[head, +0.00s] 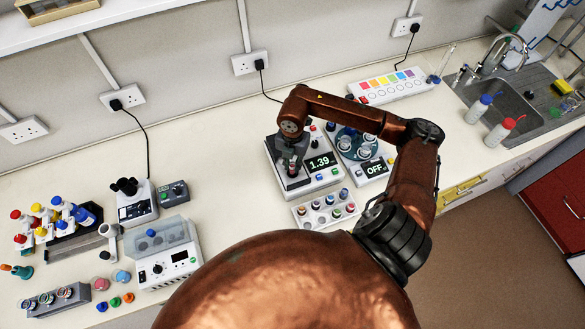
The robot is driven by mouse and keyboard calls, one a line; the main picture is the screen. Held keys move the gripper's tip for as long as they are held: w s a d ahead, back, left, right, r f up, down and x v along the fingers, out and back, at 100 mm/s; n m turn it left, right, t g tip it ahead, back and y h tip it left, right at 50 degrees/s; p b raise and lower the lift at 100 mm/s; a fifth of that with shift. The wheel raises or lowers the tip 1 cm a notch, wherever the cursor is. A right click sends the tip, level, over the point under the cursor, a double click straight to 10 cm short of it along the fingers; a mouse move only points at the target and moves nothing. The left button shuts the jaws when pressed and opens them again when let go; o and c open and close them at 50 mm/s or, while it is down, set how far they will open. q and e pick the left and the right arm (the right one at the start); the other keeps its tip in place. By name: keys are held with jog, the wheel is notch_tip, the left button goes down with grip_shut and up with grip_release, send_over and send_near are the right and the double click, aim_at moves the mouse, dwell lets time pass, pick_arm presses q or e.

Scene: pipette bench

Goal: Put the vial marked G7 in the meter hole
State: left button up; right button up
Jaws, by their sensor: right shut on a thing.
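The meter (325,179), a pale box with a display reading 1.39, stands at the centre of the bench. My right gripper (291,165) points down over the left part of the meter, shut on a small vial. The gripper and arm mostly hide the vial, and no mark on it can be read. The meter hole is hidden under the gripper, so I cannot tell whether the vial is in it or above it. A white rack (303,222) with several capped vials sits just in front of the meter. My left gripper is not in view.
A device reading OFF (376,168) with a round teal top stands right of the meter. A white strip with coloured squares (390,86) lies behind. Wash bottles (479,107) stand near the sink. Lab instruments crowd the left. Bench between them and the meter is clear.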

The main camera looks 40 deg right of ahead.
aim_at(293, 172)
notch_tip(293, 172, down, 3)
jog(key=shift+w+d+f+p, duration=0.1)
jog(key=shift+d+p, duration=0.05)
jog(key=shift+p, duration=0.45)
jog(key=shift+f, duration=0.1)
jog(key=shift+f+b, duration=0.4)
jog(key=shift+b, duration=0.05)
jog(key=shift+s+f, duration=0.25)
jog(key=o, duration=0.9)
jog(key=shift+f, duration=0.15)
jog(key=shift+w, duration=0.1)
